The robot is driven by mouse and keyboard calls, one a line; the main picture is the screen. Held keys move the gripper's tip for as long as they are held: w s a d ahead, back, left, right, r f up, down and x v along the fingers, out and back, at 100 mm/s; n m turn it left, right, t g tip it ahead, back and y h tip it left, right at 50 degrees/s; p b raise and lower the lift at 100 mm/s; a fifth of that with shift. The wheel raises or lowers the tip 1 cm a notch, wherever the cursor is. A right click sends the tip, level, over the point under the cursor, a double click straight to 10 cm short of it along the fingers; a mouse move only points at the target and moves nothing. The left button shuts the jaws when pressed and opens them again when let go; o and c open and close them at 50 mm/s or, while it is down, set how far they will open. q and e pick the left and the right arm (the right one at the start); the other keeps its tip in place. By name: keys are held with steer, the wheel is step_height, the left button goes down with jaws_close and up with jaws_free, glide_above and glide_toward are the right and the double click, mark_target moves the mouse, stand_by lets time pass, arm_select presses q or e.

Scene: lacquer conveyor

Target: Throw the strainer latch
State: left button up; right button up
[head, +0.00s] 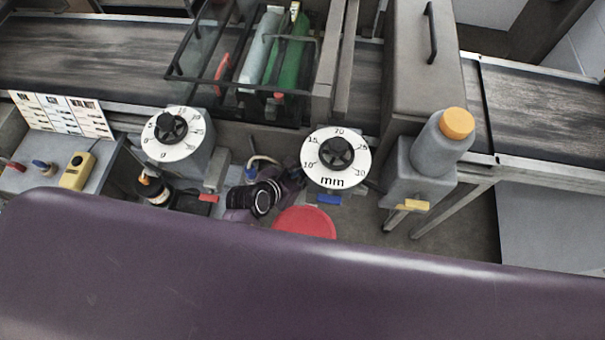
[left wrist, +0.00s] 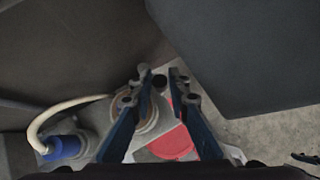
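My left gripper (left wrist: 162,82) points down in the left wrist view, with its two blue fingers apart and nothing clearly held between them. A round brownish-grey fitting (left wrist: 148,112) on a pale base lies beyond and partly behind the left finger; it may be the strainer, but I cannot tell. A small dark knob shows between the fingertips. No latch can be made out clearly. In the head view, my left wrist reaches below the right dial (head: 337,153), and the gripper is mostly hidden there. My right gripper is not in view.
A red round thing (head: 305,222) lies low beside my wrist and also shows in the left wrist view (left wrist: 172,143). A pale hose (left wrist: 70,108) with a blue connector (left wrist: 66,147) is left of the gripper. A grey bottle (head: 437,148) stands right; the left dial (head: 173,137) stands left.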

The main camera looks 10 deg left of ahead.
arm_select(q)
steer(key=o, duration=0.3)
steer(key=v, duration=1.2)
stand_by(0.5)
